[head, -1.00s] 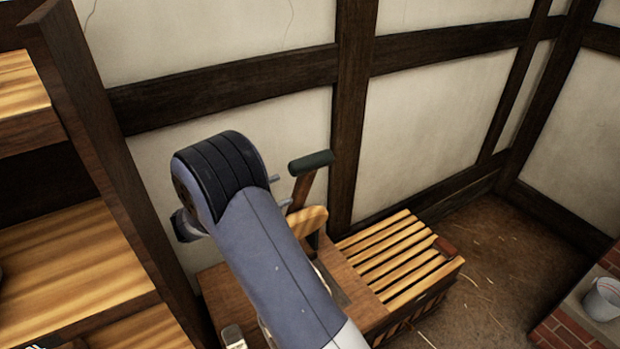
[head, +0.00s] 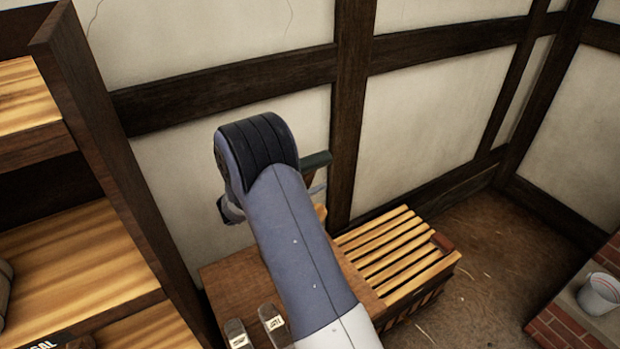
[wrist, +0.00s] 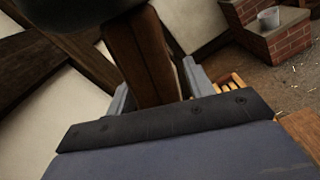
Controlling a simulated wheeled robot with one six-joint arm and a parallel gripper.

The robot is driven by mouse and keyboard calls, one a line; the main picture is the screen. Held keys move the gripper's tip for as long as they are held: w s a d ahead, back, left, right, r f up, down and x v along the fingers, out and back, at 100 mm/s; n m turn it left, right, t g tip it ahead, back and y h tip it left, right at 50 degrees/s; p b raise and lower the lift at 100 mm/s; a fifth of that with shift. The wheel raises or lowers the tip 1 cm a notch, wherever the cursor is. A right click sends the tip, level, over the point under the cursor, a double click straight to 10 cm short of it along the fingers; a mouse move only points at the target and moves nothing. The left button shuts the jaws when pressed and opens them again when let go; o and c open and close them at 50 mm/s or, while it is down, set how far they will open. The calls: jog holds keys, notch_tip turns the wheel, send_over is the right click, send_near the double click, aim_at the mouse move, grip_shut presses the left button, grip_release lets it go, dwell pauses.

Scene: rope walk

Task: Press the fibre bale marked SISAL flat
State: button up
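A lever with a dark green handle (head: 317,160) stands behind my arm against the wall, over a wooden bench (head: 240,285). In the wrist view, the lever's brown wooden post (wrist: 143,60) rises between the two fingers of my gripper (wrist: 160,90). The fingers stand apart, one on each side of the post; a gap shows on the right. A dark label ending in "SAL" (head: 45,343) shows at the shelf's lower edge. No bale can be clearly made out; my arm hides part of the bench.
Two grey labelled pieces (head: 272,325) (head: 236,334) sit at the bench's front. A slatted wooden rack (head: 395,255) adjoins the bench on the right. A wooden shelf unit (head: 80,260) stands left. A bucket (head: 598,293) rests on brickwork at far right. Floor beyond the rack is open.

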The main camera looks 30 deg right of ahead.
grip_shut()
dwell(0.3)
